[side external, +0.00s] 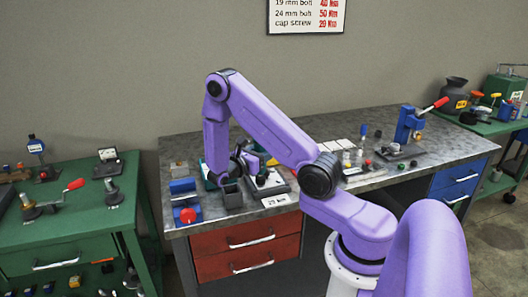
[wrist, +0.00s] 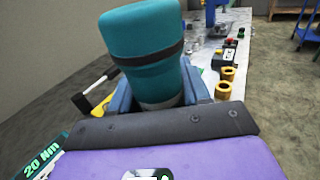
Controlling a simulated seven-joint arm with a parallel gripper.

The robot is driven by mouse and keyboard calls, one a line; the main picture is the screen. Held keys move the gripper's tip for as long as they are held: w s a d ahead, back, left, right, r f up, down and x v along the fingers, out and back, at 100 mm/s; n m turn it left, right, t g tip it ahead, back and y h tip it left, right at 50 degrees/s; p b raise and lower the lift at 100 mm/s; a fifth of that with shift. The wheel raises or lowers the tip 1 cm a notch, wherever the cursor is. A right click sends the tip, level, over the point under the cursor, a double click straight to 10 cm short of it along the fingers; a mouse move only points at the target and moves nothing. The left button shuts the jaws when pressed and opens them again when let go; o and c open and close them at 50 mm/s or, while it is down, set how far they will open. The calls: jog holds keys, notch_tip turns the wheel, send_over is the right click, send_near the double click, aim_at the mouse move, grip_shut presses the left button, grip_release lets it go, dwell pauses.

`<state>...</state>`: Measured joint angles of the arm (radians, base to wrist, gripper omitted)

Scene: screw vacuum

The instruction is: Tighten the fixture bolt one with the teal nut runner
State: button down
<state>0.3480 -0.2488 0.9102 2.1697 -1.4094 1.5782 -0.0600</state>
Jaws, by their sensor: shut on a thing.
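The teal nut runner (wrist: 146,50) fills the middle of the wrist view, a thick teal body with a dark band. My gripper (wrist: 160,98) is shut on it, with a grey-blue finger on each side. In the side external view my gripper (side external: 243,168) is low over the left part of the grey workbench, among small fixtures. The runner's working end is hidden in the wrist view. I cannot make out fixture bolt one in either view.
A "20 Nm" label (wrist: 42,155) shows at the wrist view's lower left. Brass rings (wrist: 225,82) lie at right. A green bench (side external: 75,235) stands left.

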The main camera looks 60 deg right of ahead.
jog(key=shift+f, duration=0.85)
dwell(3.1)
dwell(0.7)
jog(key=shift+r, duration=2.6)
